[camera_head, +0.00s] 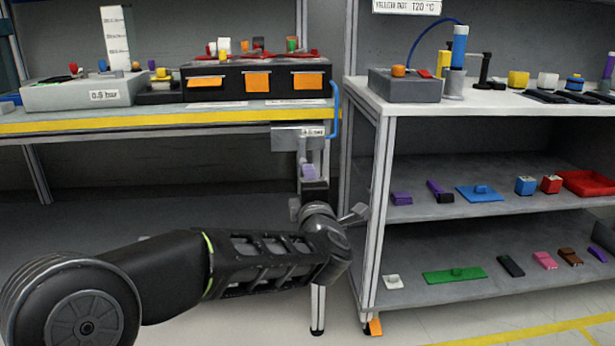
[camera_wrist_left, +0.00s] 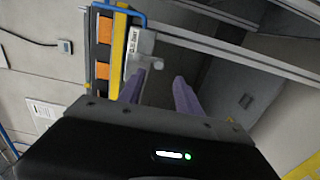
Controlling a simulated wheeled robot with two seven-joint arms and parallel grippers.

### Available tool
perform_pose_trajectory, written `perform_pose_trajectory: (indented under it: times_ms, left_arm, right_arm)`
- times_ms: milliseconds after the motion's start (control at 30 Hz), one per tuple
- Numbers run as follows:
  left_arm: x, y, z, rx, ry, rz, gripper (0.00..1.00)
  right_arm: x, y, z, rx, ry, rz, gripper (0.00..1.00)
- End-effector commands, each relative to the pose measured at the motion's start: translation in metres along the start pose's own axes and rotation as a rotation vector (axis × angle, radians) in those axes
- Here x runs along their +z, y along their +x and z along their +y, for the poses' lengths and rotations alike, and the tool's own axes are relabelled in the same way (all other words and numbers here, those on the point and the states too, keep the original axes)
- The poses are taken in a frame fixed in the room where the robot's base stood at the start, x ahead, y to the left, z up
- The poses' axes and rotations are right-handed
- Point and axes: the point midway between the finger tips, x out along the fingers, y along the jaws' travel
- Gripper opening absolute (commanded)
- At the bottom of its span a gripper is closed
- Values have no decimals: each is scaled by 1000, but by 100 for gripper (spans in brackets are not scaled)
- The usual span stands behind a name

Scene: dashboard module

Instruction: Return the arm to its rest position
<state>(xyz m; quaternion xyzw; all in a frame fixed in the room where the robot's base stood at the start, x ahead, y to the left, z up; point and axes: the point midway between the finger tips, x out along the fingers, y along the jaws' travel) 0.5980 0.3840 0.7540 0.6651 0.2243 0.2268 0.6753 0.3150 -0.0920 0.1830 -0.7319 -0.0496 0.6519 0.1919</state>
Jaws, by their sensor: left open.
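My left arm comes in from the left in the head view, dark and ribbed, in front of the gap between the workbench (camera_head: 60,127) and the white shelf unit (camera_head: 376,110). My left gripper (camera_head: 308,171) points up and away, just below a grey labelled plate at the bench's right end. In the left wrist view, its two purple fingers (camera_wrist_left: 160,76) are apart with nothing held between them. The labelled plate (camera_wrist_left: 133,40) shows just beyond the left finger. I cannot tell whether finger and plate touch. My right gripper is in neither view.
A black box with orange panels (camera_head: 257,85) and a blue handle (camera_head: 336,110) sit at the bench's right end. The shelf unit's front leg (camera_head: 381,200) stands close right of my wrist. Its shelves hold several small parts. The space below the bench looks empty.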

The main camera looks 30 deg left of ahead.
Motion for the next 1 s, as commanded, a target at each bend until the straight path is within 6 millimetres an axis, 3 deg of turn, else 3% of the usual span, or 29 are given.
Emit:
perform_pose_trajectory:
  times_ms: [533,667,767,867,1000]
  left_arm:
    - [2,0,-1,-4,27,-7,41]
    - [31,-5,-12,-6,202,-128,41]
    - [63,-14,-49,-32,374,-255,41]
    - [96,-29,-108,-79,563,-401,41]
    - [130,-67,-211,-164,818,-638,41]
  right_arm:
    - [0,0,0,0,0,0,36]
    - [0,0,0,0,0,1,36]
    - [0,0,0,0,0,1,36]
    - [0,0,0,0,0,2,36]
    - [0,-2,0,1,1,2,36]
